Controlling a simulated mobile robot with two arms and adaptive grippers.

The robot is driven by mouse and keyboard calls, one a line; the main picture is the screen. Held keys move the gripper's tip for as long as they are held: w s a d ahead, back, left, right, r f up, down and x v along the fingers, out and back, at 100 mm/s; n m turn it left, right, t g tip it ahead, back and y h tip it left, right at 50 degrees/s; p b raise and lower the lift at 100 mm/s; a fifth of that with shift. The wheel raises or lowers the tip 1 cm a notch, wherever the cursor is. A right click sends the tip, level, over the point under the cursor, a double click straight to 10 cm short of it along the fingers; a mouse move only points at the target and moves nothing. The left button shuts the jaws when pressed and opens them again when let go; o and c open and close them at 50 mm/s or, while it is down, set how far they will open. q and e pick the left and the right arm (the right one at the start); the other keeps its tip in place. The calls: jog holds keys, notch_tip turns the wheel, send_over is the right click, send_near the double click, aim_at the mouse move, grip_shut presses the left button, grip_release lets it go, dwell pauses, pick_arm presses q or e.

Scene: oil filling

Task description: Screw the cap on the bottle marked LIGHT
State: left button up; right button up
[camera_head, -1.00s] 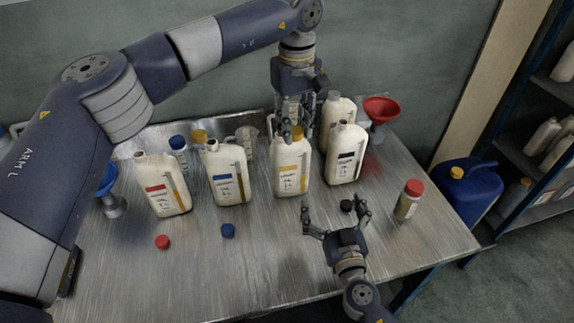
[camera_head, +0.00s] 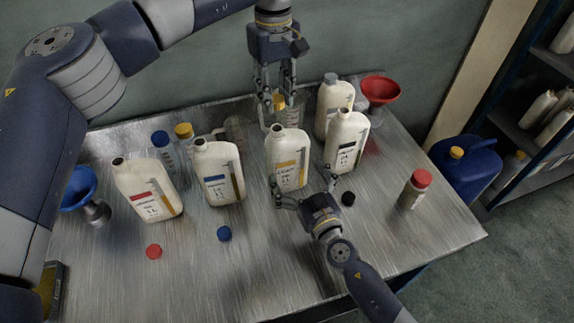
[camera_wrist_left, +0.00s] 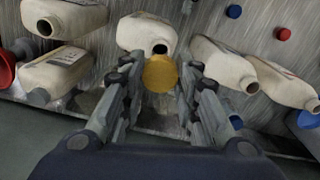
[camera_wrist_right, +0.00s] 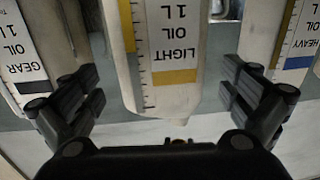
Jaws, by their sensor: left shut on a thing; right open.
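The bottle marked LIGHT (camera_head: 287,150) stands upright on the metal table, with a yellow band on its label. Its neck is open, and the dark mouth shows in the left wrist view (camera_wrist_left: 160,48). My left gripper (camera_head: 276,103) is shut on a yellow cap (camera_head: 278,101), held above and behind the bottle, apart from the neck. The cap (camera_wrist_left: 160,74) shows between the fingertips in the left wrist view. My right gripper (camera_head: 304,190) is open low in front of the bottle; the right wrist view shows the LIGHT label (camera_wrist_right: 172,45) between its spread fingers.
A GEAR OIL bottle (camera_head: 345,140) stands close right, with a grey-capped bottle (camera_head: 333,100) and red funnel (camera_head: 380,90) behind. Blue-label (camera_head: 217,170) and red-label (camera_head: 146,190) bottles stand left. Black (camera_head: 348,198), blue (camera_head: 224,233) and red (camera_head: 154,251) caps lie in front.

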aim_at(287, 155)
jog(key=x, duration=0.7)
jog(key=c, duration=1.2)
pick_arm(q)
jog(key=shift+f, duration=2.45)
pick_arm(e)
jog(key=shift+c, duration=0.2)
pick_arm(q)
jog(key=shift+c, duration=0.2)
jog(key=shift+f, duration=0.9)
jog(key=shift+f, duration=0.55)
